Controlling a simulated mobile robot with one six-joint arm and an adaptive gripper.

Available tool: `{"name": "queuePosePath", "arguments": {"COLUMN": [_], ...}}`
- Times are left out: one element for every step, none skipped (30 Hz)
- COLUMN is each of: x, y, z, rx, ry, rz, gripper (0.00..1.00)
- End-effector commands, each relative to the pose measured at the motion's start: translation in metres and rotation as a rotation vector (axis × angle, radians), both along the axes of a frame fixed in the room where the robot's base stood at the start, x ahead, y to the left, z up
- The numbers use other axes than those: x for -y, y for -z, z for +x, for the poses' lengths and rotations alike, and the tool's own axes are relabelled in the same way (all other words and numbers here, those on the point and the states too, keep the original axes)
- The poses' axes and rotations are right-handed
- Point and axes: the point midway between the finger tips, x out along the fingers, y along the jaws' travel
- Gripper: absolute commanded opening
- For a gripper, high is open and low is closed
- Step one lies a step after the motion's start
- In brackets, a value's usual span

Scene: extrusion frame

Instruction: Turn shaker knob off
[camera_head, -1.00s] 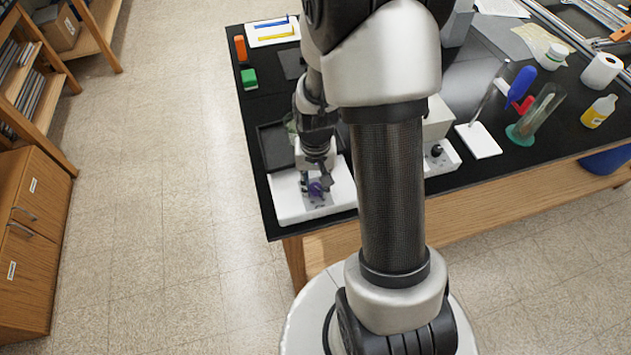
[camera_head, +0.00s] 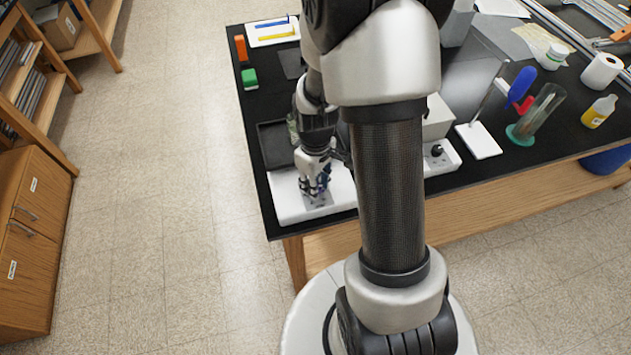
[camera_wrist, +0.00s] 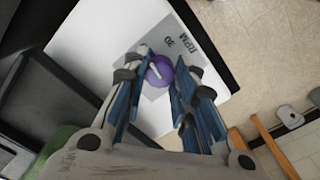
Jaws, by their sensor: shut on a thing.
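The shaker (camera_head: 287,205) is a white low box at the front left corner of the black bench; it also shows in the wrist view (camera_wrist: 90,45). On its grey label panel, marked "RPM", sits a purple knob (camera_wrist: 160,72) with a white pointer line. My gripper (camera_wrist: 160,82) points down over the panel, its blue-lined fingers on either side of the knob and shut on it. In the head view my gripper (camera_head: 314,192) covers the knob.
A dark tray (camera_head: 268,147) lies just behind the shaker. A second white device with a black knob (camera_head: 437,150) stands to the right, beyond my arm. Farther right are a glass cylinder (camera_head: 546,108) and a bottle (camera_head: 598,112). The floor at left is clear.

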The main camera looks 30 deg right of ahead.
Motion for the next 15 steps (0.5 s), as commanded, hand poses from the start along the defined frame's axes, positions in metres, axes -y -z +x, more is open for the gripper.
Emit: {"name": "queuePosePath", "arguments": {"x": [0.0001,0.0000,0.0000,0.0000,0.0000,0.0000,0.0000,0.0000,0.0000,0.0000,0.0000,0.0000,0.0000,0.0000,0.0000], "y": [-0.0002,-0.0001,-0.0001,-0.0001,-0.0001,-0.0001,-0.0001,-0.0001,-0.0001,-0.0001,-0.0001,-0.0001,-0.0002,-0.0002,-0.0002], "z": [0.0004,0.0003,0.0003,0.0003,0.0003,0.0003,0.0003,0.0003,0.0003,0.0003,0.0003,0.0003,0.0003,0.0003,0.0003], "rx": [0.001,0.001,0.001,0.001,0.001,0.001,0.001,0.001,0.001,0.001,0.001,0.001,0.001,0.001,0.001], "ry": [-0.025,-0.042,-0.060,-0.073,-0.084,-0.099,-0.108,-0.116,-0.126,-0.132,-0.137,-0.142,-0.146,-0.149,-0.151], "rz": [-0.001,-0.001,-0.001,-0.001,-0.001,-0.001,-0.001,-0.001,-0.001,-0.001,-0.001,-0.001,-0.001,-0.001,-0.001], "gripper": [0.02,0.02,0.02,0.02,0.02,0.02,0.02,0.02,0.02,0.02,0.02,0.02,0.02,0.02,0.02]}}
